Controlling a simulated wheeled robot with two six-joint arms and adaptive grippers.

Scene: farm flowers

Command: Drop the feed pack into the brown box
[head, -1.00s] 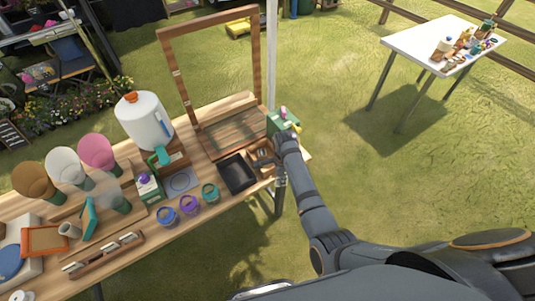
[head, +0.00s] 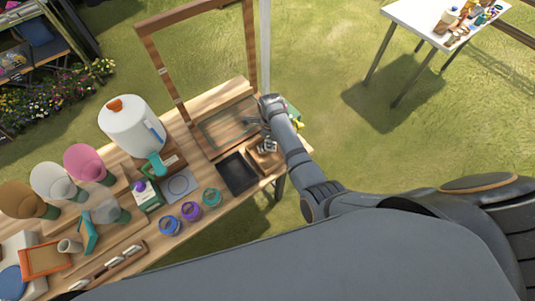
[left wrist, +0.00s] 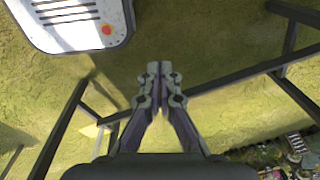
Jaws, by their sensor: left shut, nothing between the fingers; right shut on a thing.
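A small brown wooden box (head: 257,165) stands at the right end of the long table, beside a black tray. A pale grey shape shows at the box, too small to make out. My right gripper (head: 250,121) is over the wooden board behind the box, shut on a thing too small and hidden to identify. A green pack (head: 293,111), possibly the feed pack, shows partly behind my right arm at the table's end. My left gripper (left wrist: 160,75) is shut and empty above grass in the left wrist view. It is not visible in the head view.
The black tray (head: 238,173) is left of the box. A wooden frame (head: 165,75) rises behind. A white table (head: 440,25) stands far off; grass is clear between.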

